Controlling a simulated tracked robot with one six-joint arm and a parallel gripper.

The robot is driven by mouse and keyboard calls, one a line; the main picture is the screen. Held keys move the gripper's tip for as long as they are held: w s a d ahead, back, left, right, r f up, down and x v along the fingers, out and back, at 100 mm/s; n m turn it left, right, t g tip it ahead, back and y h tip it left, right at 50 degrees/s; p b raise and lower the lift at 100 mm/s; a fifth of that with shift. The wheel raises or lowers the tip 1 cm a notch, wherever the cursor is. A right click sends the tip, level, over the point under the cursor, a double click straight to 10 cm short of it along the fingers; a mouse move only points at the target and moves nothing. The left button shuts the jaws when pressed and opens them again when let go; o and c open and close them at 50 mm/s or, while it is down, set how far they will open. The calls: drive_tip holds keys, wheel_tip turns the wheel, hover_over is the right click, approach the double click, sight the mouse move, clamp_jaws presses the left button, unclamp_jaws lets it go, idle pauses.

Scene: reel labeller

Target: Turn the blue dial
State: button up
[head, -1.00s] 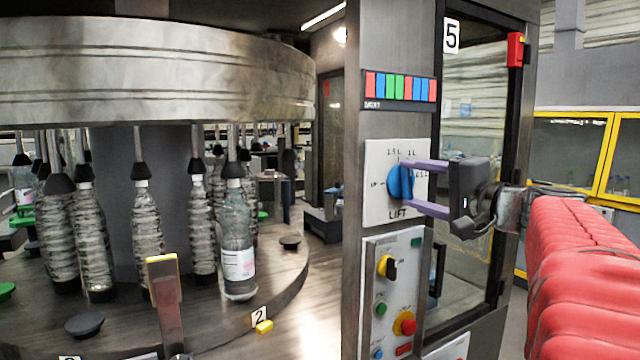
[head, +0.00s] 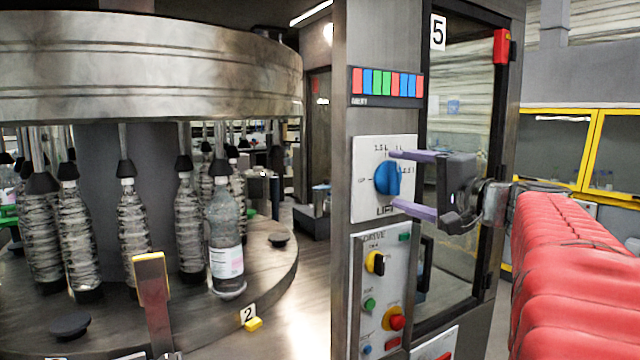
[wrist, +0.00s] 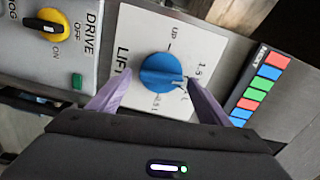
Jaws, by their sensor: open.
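The blue dial (head: 387,178) sits on a white plate (head: 370,205) marked LIFT, on the grey machine column. In the wrist view the blue dial (wrist: 163,72) lies ahead of and between the two purple fingers, with its white pointer mark toward the lower right, near the "L" markings. My gripper (head: 402,182) is open and empty, its fingertips close to the dial's front, one above and one below it. It also shows in the wrist view (wrist: 157,88). I cannot tell whether either fingertip touches the dial.
Below is a DRIVE panel (head: 380,295) with a yellow-black switch (head: 375,262) and a red knob (head: 397,321). Coloured blocks (head: 388,84) sit above the plate. A glass door (head: 462,170) is to the right. A bottle carousel (head: 270,250) fills the left.

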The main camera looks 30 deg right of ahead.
drive_tip(key=s, duration=1.3)
drive_tip(key=shift+s+d, duration=0.2)
drive_tip(key=shift+s, duration=0.15)
drive_tip(key=shift+f, duration=0.1)
